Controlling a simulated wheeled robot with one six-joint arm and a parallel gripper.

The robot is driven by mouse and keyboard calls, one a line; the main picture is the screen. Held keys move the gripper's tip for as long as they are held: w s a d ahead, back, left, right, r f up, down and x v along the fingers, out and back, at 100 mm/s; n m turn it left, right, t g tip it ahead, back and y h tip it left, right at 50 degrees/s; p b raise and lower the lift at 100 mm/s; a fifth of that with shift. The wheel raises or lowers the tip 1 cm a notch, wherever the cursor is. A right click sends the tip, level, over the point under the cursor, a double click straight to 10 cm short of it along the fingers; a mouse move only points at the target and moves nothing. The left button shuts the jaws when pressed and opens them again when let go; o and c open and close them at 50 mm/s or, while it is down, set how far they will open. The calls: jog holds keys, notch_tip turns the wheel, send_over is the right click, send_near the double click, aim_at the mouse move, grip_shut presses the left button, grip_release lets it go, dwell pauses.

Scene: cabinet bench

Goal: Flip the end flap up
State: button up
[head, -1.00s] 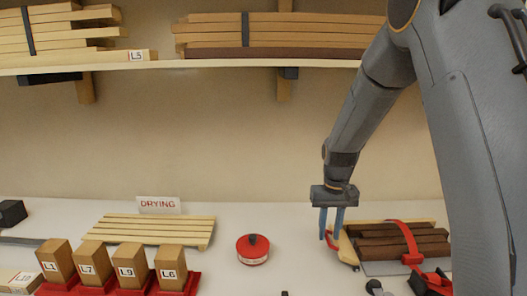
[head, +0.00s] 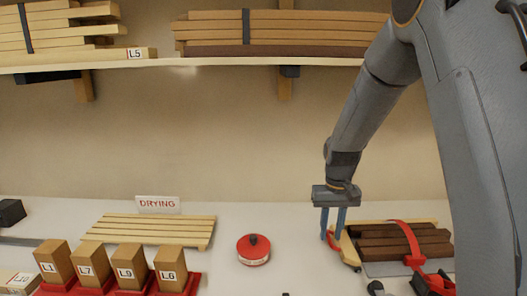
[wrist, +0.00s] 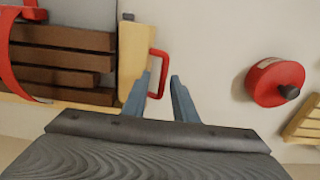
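The end flap (head: 348,250) is a pale wooden piece at the left end of a tray of dark brown slats (head: 405,242). In the wrist view the flap (wrist: 134,58) carries a red loop handle (wrist: 163,73) on its outer side. My gripper (head: 332,237) points down at the flap's left side. In the wrist view my gripper (wrist: 161,76) is open, its two blue fingers apart, with the handle showing between the fingertips. I cannot tell whether either finger touches it. The flap appears lowered, lying outward from the tray's end.
A red strap (head: 410,243) crosses the brown slats. A round red container with a dark knob (head: 253,249) stands to the left, with bare bench between. Pale slats (head: 150,230) lie by the DRYING sign (head: 158,204). Labelled blocks (head: 172,266) stand in red holders at front left.

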jog(key=shift+s+d+f+p, duration=0.1)
jog(key=shift+s+p, duration=0.05)
jog(key=shift+p, duration=0.3)
notch_tip(320, 180, up, 8)
jog(key=p, duration=0.5)
jog(key=shift+p, duration=0.4)
